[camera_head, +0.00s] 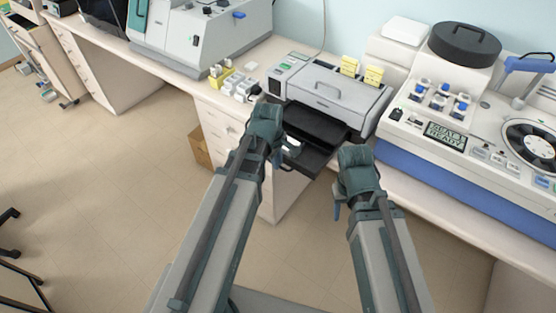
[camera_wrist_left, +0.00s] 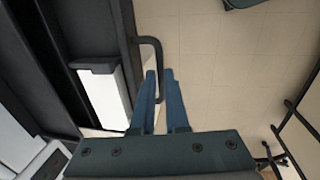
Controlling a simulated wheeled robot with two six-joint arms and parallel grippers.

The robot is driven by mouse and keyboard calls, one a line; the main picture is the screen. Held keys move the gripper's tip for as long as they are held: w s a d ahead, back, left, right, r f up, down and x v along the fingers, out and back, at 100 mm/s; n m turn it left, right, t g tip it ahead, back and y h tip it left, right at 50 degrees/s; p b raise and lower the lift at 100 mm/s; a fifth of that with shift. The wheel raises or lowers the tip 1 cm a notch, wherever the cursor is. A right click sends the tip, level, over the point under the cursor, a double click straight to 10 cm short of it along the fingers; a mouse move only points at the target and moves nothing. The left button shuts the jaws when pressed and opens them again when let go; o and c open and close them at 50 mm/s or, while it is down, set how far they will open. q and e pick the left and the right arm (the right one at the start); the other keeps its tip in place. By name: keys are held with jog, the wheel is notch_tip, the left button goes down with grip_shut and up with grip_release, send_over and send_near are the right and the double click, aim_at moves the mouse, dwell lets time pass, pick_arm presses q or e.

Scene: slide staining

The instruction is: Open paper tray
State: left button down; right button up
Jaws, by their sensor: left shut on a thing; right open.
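The printer-like machine (camera_head: 340,92) stands on the bench with its dark front open. Its black paper tray (camera_head: 312,160) juts out past the bench edge, and the tray also shows in the left wrist view (camera_wrist_left: 75,25). A dark looped handle (camera_wrist_left: 150,41) sticks out from the tray's edge. My left gripper (camera_head: 280,160) is at the tray's left front; in the left wrist view its blue fingers (camera_wrist_left: 158,92) are shut on the handle. My right gripper (camera_head: 337,207) is open and empty, to the right of the tray and apart from it.
A white piece (camera_wrist_left: 104,95) sits in the tray. Small white boxes and a yellow rack (camera_head: 221,74) stand left of the machine. A blue-and-white analyser (camera_head: 450,165) stands to the right.

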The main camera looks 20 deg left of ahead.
pick_arm(q)
jog(key=c, duration=1.2)
grip_release()
jog(key=shift+r, duration=0.15)
notch_tip(320, 180, up, 13)
jog(key=s+p, duration=0.2)
jog(key=p, duration=1.1)
jog(key=shift+s+a+r+p, duration=0.2)
jog(key=shift+a+p, duration=0.1)
jog(key=shift+a, duration=0.1)
jog(key=s+d+f+m+g+y+b, duration=0.1)
jog(key=s+d+f+m+b, duration=0.8)
jog(key=m, duration=0.9)
jog(key=s+d+g, duration=0.1)
jog(key=d, duration=0.2)
jog(key=shift+f+y, duration=0.2)
jog(key=shift+y, duration=0.2)
